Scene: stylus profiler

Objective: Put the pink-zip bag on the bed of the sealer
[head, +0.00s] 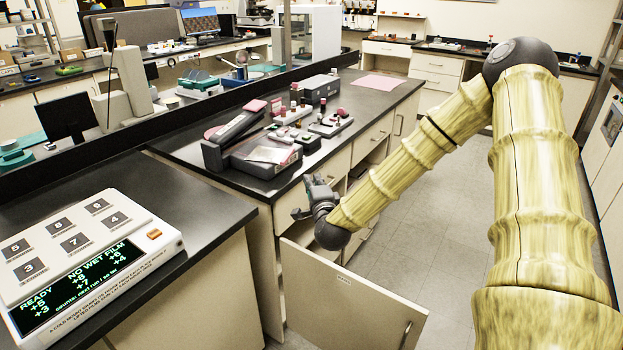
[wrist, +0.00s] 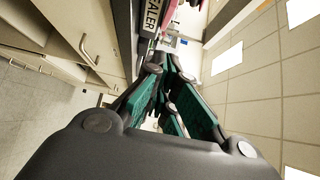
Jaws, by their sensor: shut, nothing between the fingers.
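In the wrist view my gripper (wrist: 168,75) shows teal finger pads drawn together with nothing held. A flat clear bag with pinkish colour (head: 272,150) lies in the dark tray (head: 266,170); its zip is too small to make out. A long dark device with a raised part (head: 235,125) stands behind the tray; I cannot tell surely if it is the sealer. A label reading "SEALER" (wrist: 151,18) shows near the fingers in the wrist view.
A cabinet door (head: 350,300) hangs open below my gripper. Racks with small dark and pink items (head: 325,125) and a grey box (head: 320,88) stand further along the bench. A pink mat (head: 378,82) lies at its far end. A display device (head: 90,260) sits at front left. The aisle floor is clear.

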